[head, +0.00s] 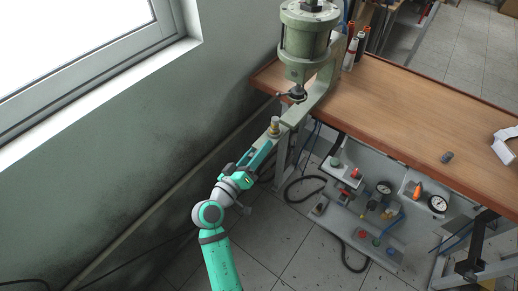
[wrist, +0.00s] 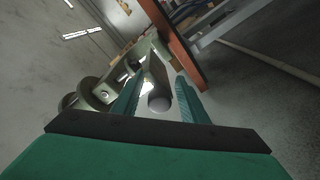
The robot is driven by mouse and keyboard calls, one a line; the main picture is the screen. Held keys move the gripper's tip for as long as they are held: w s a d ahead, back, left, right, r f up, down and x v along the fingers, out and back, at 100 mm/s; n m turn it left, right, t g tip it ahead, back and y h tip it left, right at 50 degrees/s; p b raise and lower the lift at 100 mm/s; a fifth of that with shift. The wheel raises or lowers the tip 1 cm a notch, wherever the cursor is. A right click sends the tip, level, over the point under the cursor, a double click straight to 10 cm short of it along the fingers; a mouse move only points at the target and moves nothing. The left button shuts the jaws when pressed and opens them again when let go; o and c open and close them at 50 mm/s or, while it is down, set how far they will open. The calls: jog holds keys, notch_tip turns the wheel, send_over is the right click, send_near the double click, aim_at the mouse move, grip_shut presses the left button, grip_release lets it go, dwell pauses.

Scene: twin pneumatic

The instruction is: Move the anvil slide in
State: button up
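The pneumatic press (head: 309,45) stands upright at the table's left end. Its anvil slide (head: 287,120) sticks out from the press base toward my arm, with a short upright cylinder (head: 274,126) near its outer end. My gripper (head: 268,148) is just in front of that outer end. In the wrist view, my gripper (wrist: 158,97) is open, with one finger on each side of the slide (wrist: 156,75) and a round grey end (wrist: 158,103) between them. Gaps show beside it, and I cannot tell whether either finger touches.
The wooden table (head: 420,108) extends right from the press, with bottles (head: 352,50) behind it and a small dark cylinder (head: 447,157) on top. A panel with gauges and valves (head: 375,205) sits below. The grey wall (head: 130,140) is close on the left.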

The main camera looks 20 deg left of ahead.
aim_at(281, 125)
jog(key=shift+w, duration=0.15)
jog(key=shift+c, duration=0.6)
grip_shut()
jog(key=x, duration=0.8)
jog(key=shift+d, duration=0.4)
jog(key=shift+w+a, duration=0.1)
jog(key=shift+w, duration=0.1)
jog(key=shift+o, duration=0.6)
grip_release()
jog(key=shift+s, duration=0.1)
jog(key=v, duration=1)
jog(key=shift+s, duration=0.35)
